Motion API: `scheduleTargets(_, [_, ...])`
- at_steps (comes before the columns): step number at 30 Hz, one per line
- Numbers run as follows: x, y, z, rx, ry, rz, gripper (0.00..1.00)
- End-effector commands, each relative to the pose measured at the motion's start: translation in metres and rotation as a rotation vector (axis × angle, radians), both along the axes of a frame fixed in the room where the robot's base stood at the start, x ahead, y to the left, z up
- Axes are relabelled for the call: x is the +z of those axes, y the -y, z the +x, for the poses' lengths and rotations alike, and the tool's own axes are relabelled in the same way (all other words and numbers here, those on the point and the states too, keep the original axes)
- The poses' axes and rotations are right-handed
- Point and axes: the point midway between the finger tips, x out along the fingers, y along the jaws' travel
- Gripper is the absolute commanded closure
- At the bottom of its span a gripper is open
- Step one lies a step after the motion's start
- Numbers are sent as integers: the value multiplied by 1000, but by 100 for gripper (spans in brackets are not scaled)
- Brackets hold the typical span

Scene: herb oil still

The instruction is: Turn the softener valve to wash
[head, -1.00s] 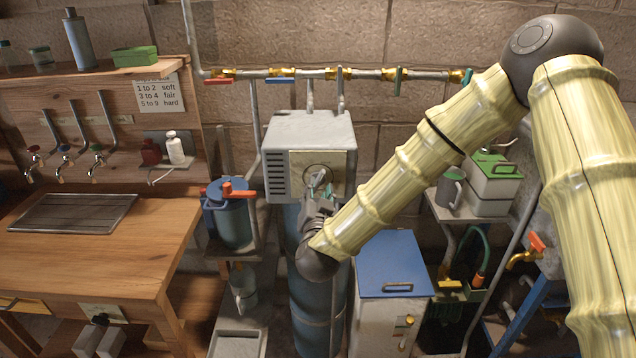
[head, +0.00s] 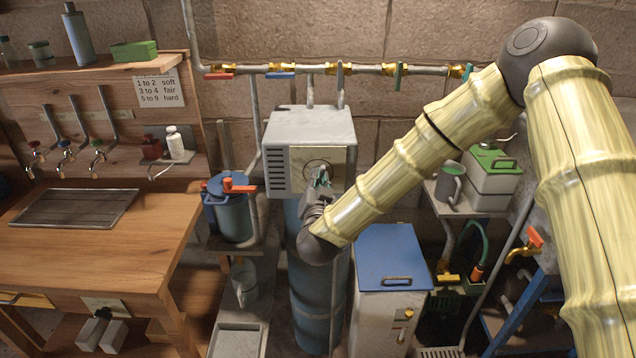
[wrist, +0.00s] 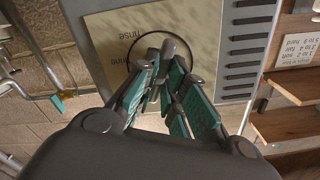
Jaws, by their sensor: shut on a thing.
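The softener head (head: 310,131) is a pale grey box on top of a tall blue cylinder (head: 318,285). Its front has louvres on the left and a cream plate (head: 335,158) with a dark dial ring. My gripper (head: 320,180) is at this dial. In the wrist view my gripper (wrist: 167,88) has its green-padded fingers closed in front of the ring, on the valve's knob, which the fingers mostly hide. The cream plate (wrist: 125,20) there shows the word "rinse"; I cannot read a "wash" mark or the pointer's setting.
A pipe (head: 360,70) with several coloured levers runs along the wall above. A blue vessel with an orange handle (head: 232,208) stands to the left, and a blue-lidded white cabinet (head: 390,262) to the right. A wooden bench (head: 110,245) is at far left.

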Motion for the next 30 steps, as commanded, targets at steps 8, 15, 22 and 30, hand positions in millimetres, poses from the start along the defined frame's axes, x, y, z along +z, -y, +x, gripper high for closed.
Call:
scheduleTargets(8, [-3,1,0,-1,0,61,100])
scheduleTargets(15, [-6,1,0,-1,0,221,100])
scheduleTargets(22, [-6,1,0,-2,0,406,100])
scheduleTargets(30, [-4,1,0,-2,-1,583,100])
